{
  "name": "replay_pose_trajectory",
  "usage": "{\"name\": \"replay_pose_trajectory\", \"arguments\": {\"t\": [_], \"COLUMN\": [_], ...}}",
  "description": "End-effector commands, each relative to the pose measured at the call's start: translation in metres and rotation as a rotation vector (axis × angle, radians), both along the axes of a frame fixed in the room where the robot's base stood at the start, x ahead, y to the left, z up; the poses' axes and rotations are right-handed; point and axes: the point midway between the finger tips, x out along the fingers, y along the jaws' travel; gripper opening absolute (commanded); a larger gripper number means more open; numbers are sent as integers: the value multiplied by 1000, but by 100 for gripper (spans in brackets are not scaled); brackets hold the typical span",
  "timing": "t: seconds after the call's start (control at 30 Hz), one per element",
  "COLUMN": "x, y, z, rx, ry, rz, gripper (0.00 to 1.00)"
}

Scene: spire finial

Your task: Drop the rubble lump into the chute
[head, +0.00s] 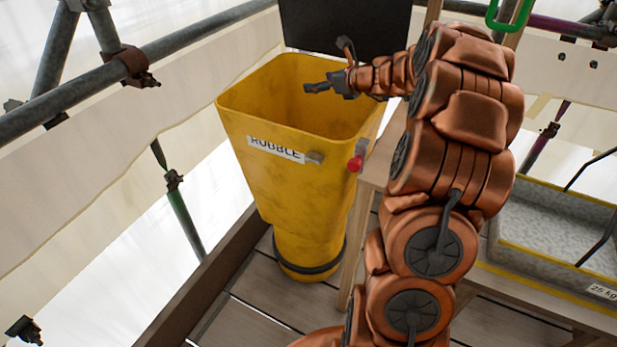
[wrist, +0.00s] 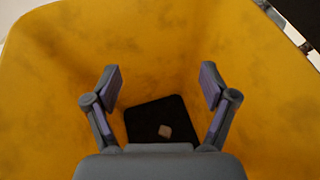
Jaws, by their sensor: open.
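The yellow chute (head: 290,175), labelled RUBBLE, stands upright with its wide mouth open at the top. My gripper (head: 330,67) is over the chute's mouth with its fingers spread and nothing between them. In the wrist view my gripper (wrist: 161,82) points down into the yellow chute walls (wrist: 150,45). A small pale rubble lump (wrist: 165,131) shows against the dark square bottom of the chute, well below the fingers and apart from them. I cannot tell whether it is falling or at rest. The chute's front wall hides the lump in the head view.
A black panel (head: 345,25) rises behind the chute. A red knob (head: 355,164) sits on its front right. Scaffold poles (head: 190,45) run at the left. A grey tray with yellow edges (head: 555,225) stands at the right. Plank flooring (head: 245,320) lies below.

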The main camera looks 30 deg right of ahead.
Motion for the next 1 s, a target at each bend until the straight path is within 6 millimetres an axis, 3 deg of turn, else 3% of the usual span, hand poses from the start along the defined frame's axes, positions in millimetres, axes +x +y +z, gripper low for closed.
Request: {"name": "replay_pose_trajectory", "arguments": {"t": [0.6,1.0], "x": [-91,-103], "y": [-25,-28], "z": [40,45], "rx": [-2,0], "ry": [-4,-1], "rz": [-4,-1], "gripper": [84,84]}}
